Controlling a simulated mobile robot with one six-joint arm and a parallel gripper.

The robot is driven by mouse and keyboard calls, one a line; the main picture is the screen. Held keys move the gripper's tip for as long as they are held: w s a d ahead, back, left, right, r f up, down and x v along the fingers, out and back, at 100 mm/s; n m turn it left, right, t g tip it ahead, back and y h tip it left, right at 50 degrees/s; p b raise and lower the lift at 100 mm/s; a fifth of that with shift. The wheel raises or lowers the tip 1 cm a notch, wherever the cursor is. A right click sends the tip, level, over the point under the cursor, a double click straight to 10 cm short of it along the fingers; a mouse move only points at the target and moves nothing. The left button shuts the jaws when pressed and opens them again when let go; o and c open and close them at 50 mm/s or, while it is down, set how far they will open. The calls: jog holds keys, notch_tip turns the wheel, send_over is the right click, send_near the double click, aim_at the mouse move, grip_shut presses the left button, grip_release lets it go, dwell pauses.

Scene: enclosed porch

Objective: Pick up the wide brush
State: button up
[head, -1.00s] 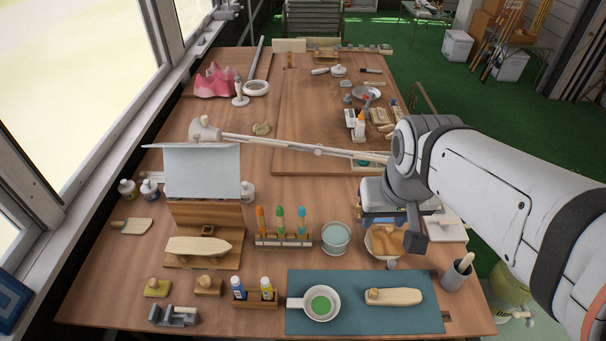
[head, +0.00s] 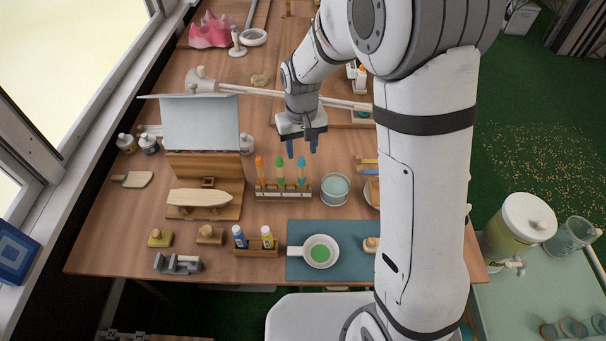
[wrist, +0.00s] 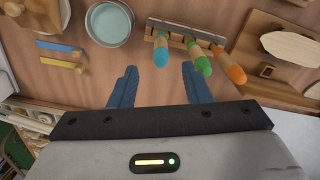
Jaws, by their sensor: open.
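A flat, pale wooden piece with a short handle (head: 132,180), which looks like the wide brush, lies on the table's left side in the head view. It is outside the wrist view. My gripper (head: 302,148) is open, pointing down, with nothing between its blue fingers. It is above the table just behind a small rack holding orange (head: 260,169), green (head: 279,168) and teal (head: 302,169) handled tools. In the wrist view my open fingers (wrist: 158,76) point toward the teal handle (wrist: 161,50), apart from it.
An upright panel on a wooden easel (head: 203,165) stands between the flat piece and my gripper. A teal cup (head: 334,190) is right of the rack. A blue-green mat (head: 300,265) with a green-filled pan (head: 320,251) lies at the front. Small bottles (head: 239,236) stand nearby.

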aim_at(302, 158)
jog(key=f, duration=0.3)
jog(key=f+p, duration=0.1)
jog(key=f, duration=0.2)
jog(key=shift+s+f, duration=0.2)
jog(key=shift+f, duration=0.15)
jog(key=shift+c, duration=0.5)
grip_shut()
